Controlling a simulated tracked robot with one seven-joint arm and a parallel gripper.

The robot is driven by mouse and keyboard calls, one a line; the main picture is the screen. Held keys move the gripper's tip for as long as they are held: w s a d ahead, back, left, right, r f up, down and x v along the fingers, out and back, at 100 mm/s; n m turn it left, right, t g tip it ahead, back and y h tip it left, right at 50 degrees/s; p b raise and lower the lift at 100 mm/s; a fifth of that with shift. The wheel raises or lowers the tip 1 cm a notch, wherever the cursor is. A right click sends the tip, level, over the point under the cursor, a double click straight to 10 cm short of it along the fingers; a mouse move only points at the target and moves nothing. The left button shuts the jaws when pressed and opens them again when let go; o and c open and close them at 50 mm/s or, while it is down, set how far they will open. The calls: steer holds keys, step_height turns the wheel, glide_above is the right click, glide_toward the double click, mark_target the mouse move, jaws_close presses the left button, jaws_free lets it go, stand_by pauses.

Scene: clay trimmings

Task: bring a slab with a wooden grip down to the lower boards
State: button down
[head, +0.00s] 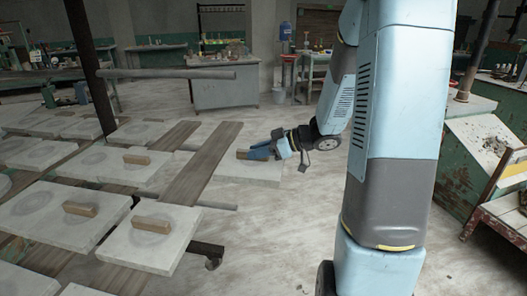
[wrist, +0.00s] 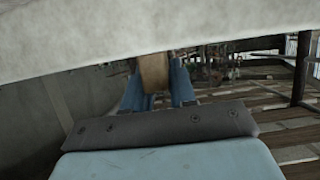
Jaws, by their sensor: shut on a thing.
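A pale grey slab (head: 250,172) with a wooden grip (head: 242,154) is in the middle of the head view, at the right end of the layout of boards. My gripper (head: 256,153) reaches it from the right, with its blue fingers shut on the wooden grip. In the wrist view the grip (wrist: 153,72) sits between both blue fingers, and the slab's pale face (wrist: 90,35) fills the top of the picture. I cannot tell whether the slab's underside touches anything.
Other slabs with wooden grips (head: 82,209) lie on boards at the left. A bare wooden plank (head: 203,165) runs just left of the held slab. A dark post (head: 91,70) stands at the back left. A green bin (head: 460,165) is at the right. Open floor (head: 285,240) lies in front.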

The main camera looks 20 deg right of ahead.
steer(key=shift+a+r+x, duration=0.15)
steer(key=shift+r+x, duration=0.2)
steer(key=shift+x, duration=3.15)
steer(key=shift+a+r+x, duration=0.1)
steer(key=shift+r+x, duration=0.25)
steer(key=shift+x, duration=3.15)
steer(key=shift+a+r+x, duration=0.15)
steer(key=shift+r+x, duration=0.2)
steer(key=shift+x, duration=3.15)
steer(key=shift+w+f, duration=0.1)
steer(key=shift+f, duration=0.25)
steer(key=c, duration=0.8)
jaws_free()
steer(key=shift+c, duration=0.2)
steer(key=shift+d, duration=0.15)
